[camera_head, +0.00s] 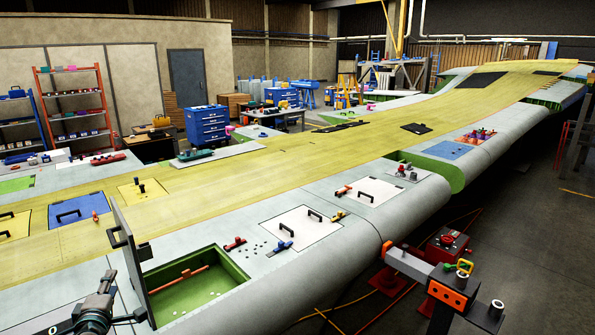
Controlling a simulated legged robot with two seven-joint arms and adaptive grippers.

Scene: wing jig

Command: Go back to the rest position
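My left gripper (122,299) is at the bottom left corner, over the near wing skin. Its two dark fingers look spread, with nothing seen between them. Just right of it, a grey hatch panel (131,262) with a black handle stands upright at the left edge of a green-lined open bay (217,282). The gripper looks close to the panel's lower part; I cannot tell whether they touch. A red rod-like tool (180,279) lies in the bay. My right gripper is not in view.
The long wing (260,180) runs to the far right. White access panels (300,226) with black handles and small red, blue and yellow tools lie right of the bay. An orange and grey fixture (440,284) and a red box (447,246) stand at the lower right.

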